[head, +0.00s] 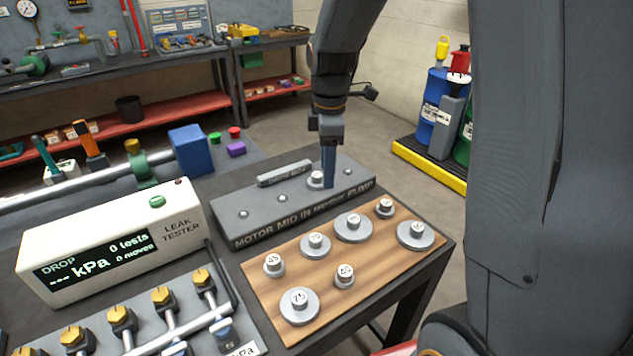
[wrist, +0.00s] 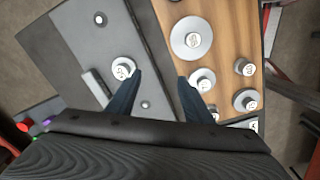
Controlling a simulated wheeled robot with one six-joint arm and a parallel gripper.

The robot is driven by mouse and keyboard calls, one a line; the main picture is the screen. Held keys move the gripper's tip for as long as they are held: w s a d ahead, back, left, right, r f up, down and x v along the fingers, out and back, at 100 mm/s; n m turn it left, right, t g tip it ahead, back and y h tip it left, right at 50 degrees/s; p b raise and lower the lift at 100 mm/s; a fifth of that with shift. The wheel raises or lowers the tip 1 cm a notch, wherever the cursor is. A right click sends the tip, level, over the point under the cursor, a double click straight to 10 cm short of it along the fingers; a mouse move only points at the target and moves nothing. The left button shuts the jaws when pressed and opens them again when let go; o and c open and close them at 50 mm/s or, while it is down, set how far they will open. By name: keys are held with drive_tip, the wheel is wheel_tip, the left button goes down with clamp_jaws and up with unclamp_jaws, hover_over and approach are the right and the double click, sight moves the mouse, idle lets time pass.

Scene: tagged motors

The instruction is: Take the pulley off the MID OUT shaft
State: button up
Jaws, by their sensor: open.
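A small light-grey pulley (head: 316,178) sits on the third shaft from the left of the dark grey block (head: 262,211), by the partly hidden label between MID IN and PUMP. It also shows in the wrist view (wrist: 123,68); its number is too small to read surely. My gripper (head: 328,183) is open, pointing down at the block's front side. In the wrist view my gripper (wrist: 160,77) has the pulley just left of its left finger, outside the gap. Whether that finger touches the pulley I cannot tell. Nothing is between the fingers.
A wooden board (head: 378,268) with several numbered pulleys lies in front of the block. Bare shafts (head: 243,213) stand on the block's left part. A raised bar (head: 284,174) is behind the pulley. A white leak tester (head: 110,245) stands to the left.

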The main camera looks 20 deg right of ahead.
sight(317, 174)
drive_tip(key=w+n, duration=0.5)
drive_tip(key=w+r+n, duration=0.1)
drive_tip(key=w+n, duration=0.2)
drive_tip(key=shift+w+n, duration=0.1)
drive_tip(key=shift+n, duration=0.3)
drive_tip(key=shift+f+p, duration=1.1)
drive_tip(key=shift+f, duration=2.75)
drive_tip(key=shift+w, duration=0.1)
clamp_jaws()
